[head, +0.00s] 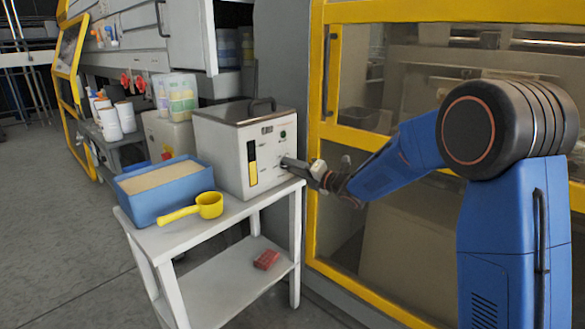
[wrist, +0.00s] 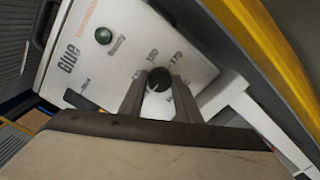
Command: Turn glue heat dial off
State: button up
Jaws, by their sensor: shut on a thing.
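The glue unit (head: 228,150) is a white and grey box with a dark lid and handle, standing on a small white cart. Its front panel also shows in the wrist view (wrist: 125,45), with a green button (wrist: 103,36) and printed numbers such as 150 and 170. The glue heat dial (wrist: 159,79) is a round black knob on that panel. My gripper (wrist: 160,95) has its two fingers on either side of the dial, shut on it. In the head view, my gripper (head: 287,162) reaches the panel from the right, and its fingers hide the dial.
The white cart (head: 215,222) also bears a blue bin (head: 160,205) of pale granules and a yellow scoop (head: 208,204). A red object (head: 266,260) lies on its lower shelf. A yellow-framed machine (head: 322,215) stands close on the right. Grey floor is clear at left.

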jog(key=shift+f, duration=0.1)
dwell(0.3)
jog(key=o, duration=1.1)
jog(key=shift+c, duration=0.2)
jog(key=shift+s+d, duration=0.1)
jog(key=v, duration=1.7)
jog(key=shift+d, duration=0.1)
